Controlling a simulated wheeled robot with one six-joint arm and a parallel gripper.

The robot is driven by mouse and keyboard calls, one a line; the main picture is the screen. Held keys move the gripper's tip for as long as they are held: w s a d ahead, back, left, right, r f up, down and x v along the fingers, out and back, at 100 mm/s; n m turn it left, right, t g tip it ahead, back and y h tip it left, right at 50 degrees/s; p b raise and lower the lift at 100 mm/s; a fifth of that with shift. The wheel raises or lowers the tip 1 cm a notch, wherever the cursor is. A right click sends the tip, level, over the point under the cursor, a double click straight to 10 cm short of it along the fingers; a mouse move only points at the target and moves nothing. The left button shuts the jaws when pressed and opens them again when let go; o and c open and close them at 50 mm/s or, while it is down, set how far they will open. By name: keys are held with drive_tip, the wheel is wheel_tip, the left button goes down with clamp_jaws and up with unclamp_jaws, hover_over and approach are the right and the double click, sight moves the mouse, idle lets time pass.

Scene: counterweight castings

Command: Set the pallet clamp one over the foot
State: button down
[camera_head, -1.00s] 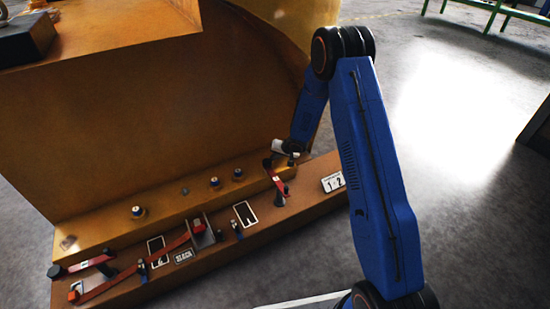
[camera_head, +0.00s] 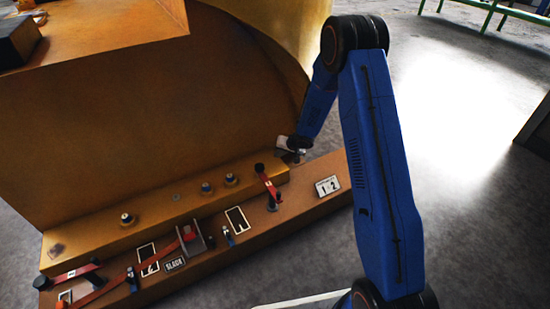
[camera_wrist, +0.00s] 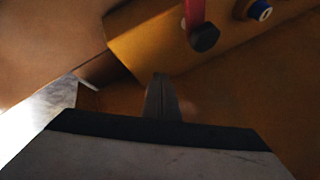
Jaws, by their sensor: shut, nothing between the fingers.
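The right-hand pallet clamp is a red bar (camera_head: 268,185) with a black knob at its far end. In the head view that end reaches over the right part of the casting's yellow-brown foot (camera_head: 150,218); its near end stands on the pallet (camera_head: 310,202). The wrist view shows the red bar (camera_wrist: 194,10) and its dark hex-like knob above the foot (camera_wrist: 150,38); contact is unclear. My gripper (camera_head: 299,153) is right of the knob, apart from it. Its fingers (camera_wrist: 160,85) are shut and empty. A second red clamp (camera_head: 72,273) lies at the pallet's left end. Their numbers are unreadable.
A "1 2" plate (camera_head: 327,186) sits at the pallet's right. Several capped studs (camera_head: 207,188) stand on the foot. A long red bar (camera_head: 120,283), a "BLOCK" plate (camera_head: 175,264) and a bracket (camera_head: 191,238) occupy the left. The casting wall rises behind; floor at right is open.

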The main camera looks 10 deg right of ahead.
drive_tip(key=d+r, duration=0.3)
drive_tip(key=r, duration=0.2)
drive_tip(key=shift+s+d, duration=0.3)
drive_tip(key=shift+s, duration=0.15)
drive_tip(key=s+d+r+t+h, duration=0.1)
drive_tip(key=s+d+r+h, duration=0.15)
drive_tip(key=r, duration=0.55)
drive_tip(key=s+d+r+t+h, duration=0.1)
drive_tip(key=d+r, duration=0.3)
drive_tip(key=r, duration=0.5)
drive_tip(key=s+d+r+h, duration=0.3)
drive_tip(key=s+d+r, duration=0.2)
drive_tip(key=s+r, duration=0.85)
drive_tip(key=s+r+g, duration=0.1)
drive_tip(key=s+r, duration=0.1)
drive_tip(key=s, duration=0.7)
drive_tip(key=s+r+g, duration=0.1)
drive_tip(key=s+r, duration=0.2)
drive_tip(key=s, duration=0.6)
drive_tip(key=s+a+f+n+g+y, duration=0.1)
drive_tip(key=s+a, duration=0.3)
drive_tip(key=s, duration=1.4)
drive_tip(key=shift+s+a+f+n+y, duration=0.2)
drive_tip(key=shift+s+n+y, duration=0.2)
drive_tip(key=shift+n+y, duration=0.35)
